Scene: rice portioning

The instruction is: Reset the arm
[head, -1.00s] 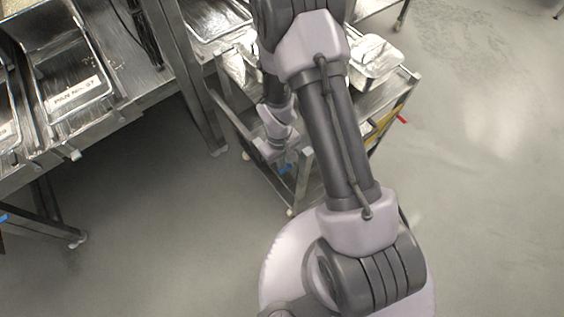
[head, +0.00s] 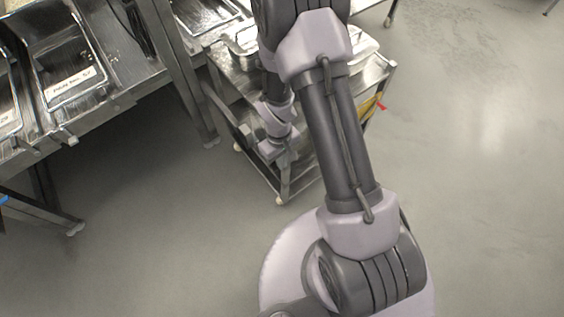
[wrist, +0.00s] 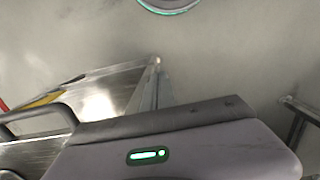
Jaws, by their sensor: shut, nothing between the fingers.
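My arm runs up the middle of the head view and folds back down at its far end. My gripper (head: 274,150) is at that end, low beside the metal cart, small and partly hidden behind my arm links. It is shut with nothing held.
The metal cart (head: 283,190) stands behind my arm, with metal pans on top partly hidden. A steel counter at left holds a labelled pan (head: 72,84). Grey floor (head: 480,200) is open at right and lower left.

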